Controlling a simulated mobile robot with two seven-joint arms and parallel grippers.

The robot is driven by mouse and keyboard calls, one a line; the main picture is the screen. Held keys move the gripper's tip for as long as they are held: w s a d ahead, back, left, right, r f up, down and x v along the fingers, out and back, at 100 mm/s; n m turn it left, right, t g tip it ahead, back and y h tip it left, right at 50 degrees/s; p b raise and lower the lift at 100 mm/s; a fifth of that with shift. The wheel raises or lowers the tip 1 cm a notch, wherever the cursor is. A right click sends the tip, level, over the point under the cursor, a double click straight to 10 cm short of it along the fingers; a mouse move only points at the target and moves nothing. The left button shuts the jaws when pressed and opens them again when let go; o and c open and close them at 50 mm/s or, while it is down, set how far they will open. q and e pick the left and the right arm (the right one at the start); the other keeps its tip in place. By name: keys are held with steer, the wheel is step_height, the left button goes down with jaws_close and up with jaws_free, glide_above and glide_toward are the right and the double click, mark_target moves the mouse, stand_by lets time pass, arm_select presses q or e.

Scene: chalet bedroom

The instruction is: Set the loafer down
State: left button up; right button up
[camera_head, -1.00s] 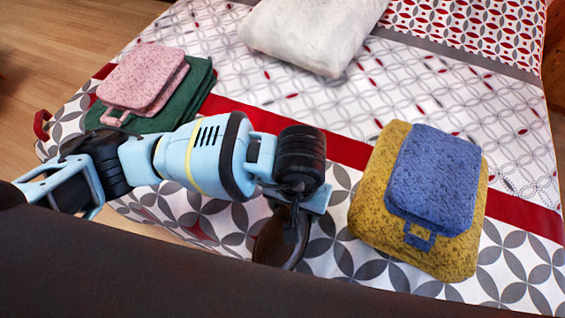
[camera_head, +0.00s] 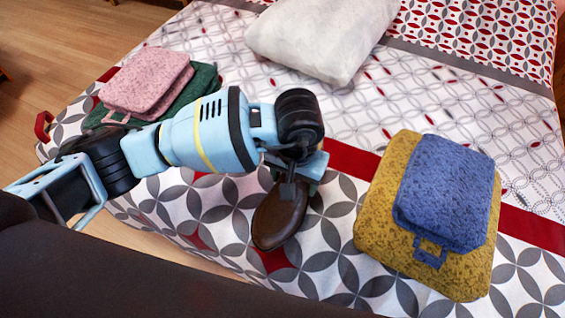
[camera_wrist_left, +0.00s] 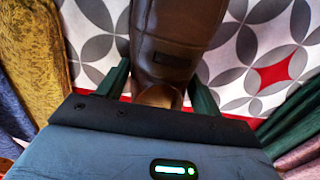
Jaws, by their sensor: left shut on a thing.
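The brown leather loafer (camera_head: 279,217) is in my left gripper (camera_head: 293,180), over the patterned bedspread near the bed's front edge. In the left wrist view the loafer (camera_wrist_left: 172,45) points away from the palm, with its heel end between the two green fingers of the left gripper (camera_wrist_left: 160,90). The left gripper is shut on it. I cannot tell whether the loafer touches the bedspread. My right gripper is not in view.
Folded yellow (camera_head: 385,240) and blue (camera_head: 446,190) towels are stacked right of the loafer. Folded pink (camera_head: 147,80) and green (camera_head: 200,85) towels lie at the left. A white pillow (camera_head: 320,38) lies farther back. Bare bedspread (camera_head: 345,225) separates loafer and yellow towel.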

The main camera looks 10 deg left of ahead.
arm_select(q)
steer(key=w+a, duration=0.2)
steer(key=w, duration=0.1)
steer(key=w+a, duration=0.2)
steer(key=shift+w+f, duration=0.25)
steer(key=shift+f, duration=0.05)
steer(key=shift+d+f, duration=0.1)
steer(key=shift+f, duration=1.6)
steer(key=shift+f+b, duration=0.15)
steer(key=shift+b, duration=0.15)
steer(key=o, duration=1.2)
steer(key=shift+s, duration=0.1)
steer(key=shift+o, duration=0.3)
step_height(320, 180, up, 12)
steer(key=p, duration=0.1)
